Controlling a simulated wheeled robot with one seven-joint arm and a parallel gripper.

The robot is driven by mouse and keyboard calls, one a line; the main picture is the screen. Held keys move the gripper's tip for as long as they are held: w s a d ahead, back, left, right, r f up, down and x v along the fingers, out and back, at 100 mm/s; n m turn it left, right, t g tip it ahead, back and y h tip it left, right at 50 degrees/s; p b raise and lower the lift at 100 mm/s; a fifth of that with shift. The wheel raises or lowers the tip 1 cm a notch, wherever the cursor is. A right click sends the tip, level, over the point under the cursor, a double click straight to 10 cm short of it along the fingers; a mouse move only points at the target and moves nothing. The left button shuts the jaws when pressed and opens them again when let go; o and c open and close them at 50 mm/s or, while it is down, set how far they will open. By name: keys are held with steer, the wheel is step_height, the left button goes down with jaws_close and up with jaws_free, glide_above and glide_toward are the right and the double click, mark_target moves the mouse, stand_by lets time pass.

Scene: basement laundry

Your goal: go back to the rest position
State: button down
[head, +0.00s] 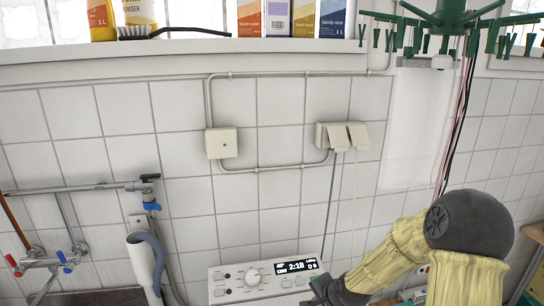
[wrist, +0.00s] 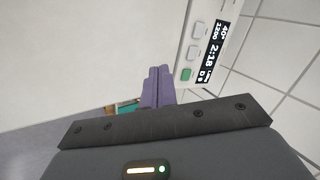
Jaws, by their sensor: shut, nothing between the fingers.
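My gripper (head: 322,290) shows at the bottom of the head view, partly cut off by the frame edge. It is in front of the right end of the washing machine's control panel (head: 232,286). In the wrist view the two purple fingers of my gripper (wrist: 158,72) lie side by side, shut, with nothing seen between them. The lit display (wrist: 212,52) and buttons of the panel stand just right of the fingers there. My arm, in a yellowish sleeve, comes in from the lower right of the head view.
A shelf (head: 200,49) with boxes and bottles runs along the top. A green hanging dryer (head: 440,20) with pegs is at upper right. Sockets (head: 342,135) and pipes sit on the tiled wall. A tap (head: 45,262) and a grey drain hose (head: 157,262) are at lower left.

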steer(key=s+d+r+n+g+h, duration=0.1)
steer(key=s+r+n, duration=0.3)
steer(key=s, duration=0.5)
steer(key=s+d+r+n+g+h, duration=0.1)
steer(key=s+r+n+g, duration=0.1)
steer(key=s+r+n, duration=0.2)
steer(key=s+n, duration=0.3)
steer(key=s, duration=0.3)
steer(key=shift+d+g+h, duration=0.2)
steer(key=shift+g+h, duration=0.2)
stand_by(0.6)
